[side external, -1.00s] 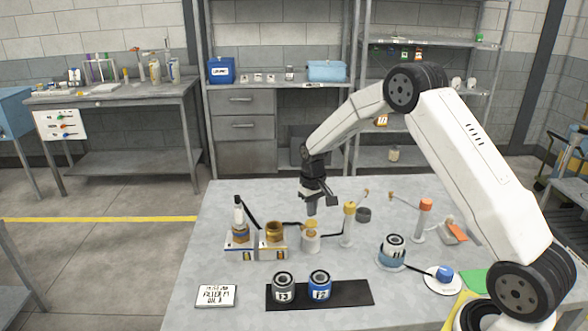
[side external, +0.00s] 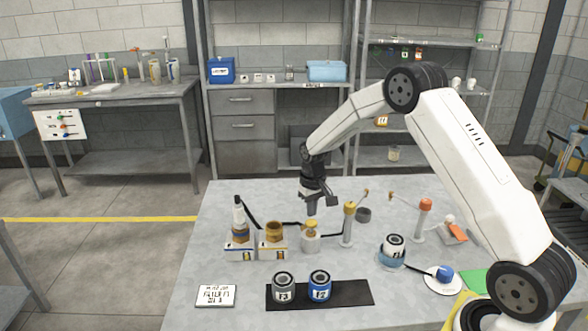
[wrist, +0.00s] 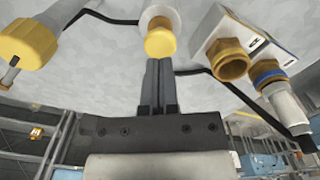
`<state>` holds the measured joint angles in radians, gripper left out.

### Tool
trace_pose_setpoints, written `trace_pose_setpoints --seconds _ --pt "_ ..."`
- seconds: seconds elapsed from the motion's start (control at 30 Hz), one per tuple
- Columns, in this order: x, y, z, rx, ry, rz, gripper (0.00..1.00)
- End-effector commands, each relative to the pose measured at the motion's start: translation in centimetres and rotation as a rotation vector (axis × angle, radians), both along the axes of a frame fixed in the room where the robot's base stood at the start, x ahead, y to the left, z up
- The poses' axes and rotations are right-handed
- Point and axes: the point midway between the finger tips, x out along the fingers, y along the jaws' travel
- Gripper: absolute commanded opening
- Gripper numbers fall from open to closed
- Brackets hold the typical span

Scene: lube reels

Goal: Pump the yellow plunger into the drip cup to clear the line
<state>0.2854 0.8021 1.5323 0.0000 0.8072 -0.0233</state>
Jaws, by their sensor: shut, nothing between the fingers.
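The yellow plunger (side external: 311,225) stands on top of a short pale round base (side external: 311,243) on the bench. In the wrist view its yellow cap (wrist: 160,43) is just beyond my fingertips. My gripper (side external: 311,211) points down with its fingers shut and empty, right over the plunger. I cannot tell whether the tips touch the cap. A yellow-topped post (side external: 348,222) with a thin spout stands just right of the plunger; its yellow head (wrist: 28,42) is large in the wrist view.
Dark hoses cross the bench.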

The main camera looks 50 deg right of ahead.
Motion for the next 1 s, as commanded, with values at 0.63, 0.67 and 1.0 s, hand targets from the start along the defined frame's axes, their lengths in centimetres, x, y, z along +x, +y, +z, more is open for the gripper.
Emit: trace_pose_setpoints --seconds 0.63,0.67,1.0 --pt "0.0 0.0 -0.8 0.001 0.002 0.0 0.0" --pt "0.0 0.0 -0.9 0.0 0.001 0.0 0.0" --pt "0.0 0.0 -1.8 0.0 0.0 0.0 0.0"
